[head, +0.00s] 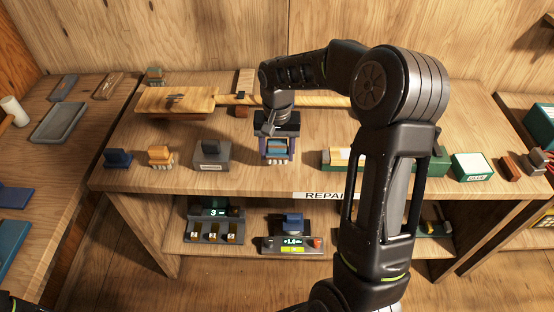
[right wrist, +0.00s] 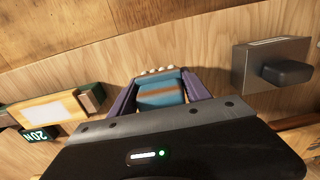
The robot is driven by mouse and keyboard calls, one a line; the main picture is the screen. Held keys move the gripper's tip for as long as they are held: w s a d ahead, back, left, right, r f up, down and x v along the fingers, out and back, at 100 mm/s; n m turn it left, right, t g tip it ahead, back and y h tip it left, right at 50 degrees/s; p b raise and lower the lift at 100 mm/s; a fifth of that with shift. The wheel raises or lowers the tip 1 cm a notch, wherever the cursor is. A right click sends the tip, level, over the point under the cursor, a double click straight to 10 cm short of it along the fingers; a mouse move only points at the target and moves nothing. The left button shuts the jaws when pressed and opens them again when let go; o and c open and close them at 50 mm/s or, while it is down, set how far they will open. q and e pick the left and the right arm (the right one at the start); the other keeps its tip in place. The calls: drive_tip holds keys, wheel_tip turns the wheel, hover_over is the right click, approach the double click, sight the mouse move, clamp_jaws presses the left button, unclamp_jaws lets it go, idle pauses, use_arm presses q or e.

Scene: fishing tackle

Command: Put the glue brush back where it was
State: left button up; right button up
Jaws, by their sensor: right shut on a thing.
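My right gripper (head: 278,158) is shut on a small block-shaped brush (head: 277,147), striped blue and brown. The brush also shows between the two purple fingers in the right wrist view (right wrist: 161,91), with pale bristle tips at its far end. It is upright over the front part of the bench top, right of the grey box; I cannot tell whether its bristles touch the wood. An orange brush with pale bristles (head: 160,154) stands further left. Another small bristled block (head: 155,75) stands at the back left. No label shows which is the glue brush.
A grey box with a dark knob (head: 211,157) stands left of the gripper. A dark blue block (head: 118,158) is at the far left. A green tray (head: 433,160) and a white-topped box (head: 472,165) are on the right. A wooden paddle-like board (head: 175,100) lies behind.

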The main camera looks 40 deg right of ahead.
sight(277, 161)
drive_tip(key=shift+f+p, duration=0.35)
drive_tip(key=shift+f, duration=1.5)
drive_tip(key=shift+f, duration=0.15)
drive_tip(key=o, duration=1.2)
wheel_tip(277, 161, up, 12)
drive_tip(key=shift+r+b, duration=0.15)
drive_tip(key=shift+b, duration=0.55)
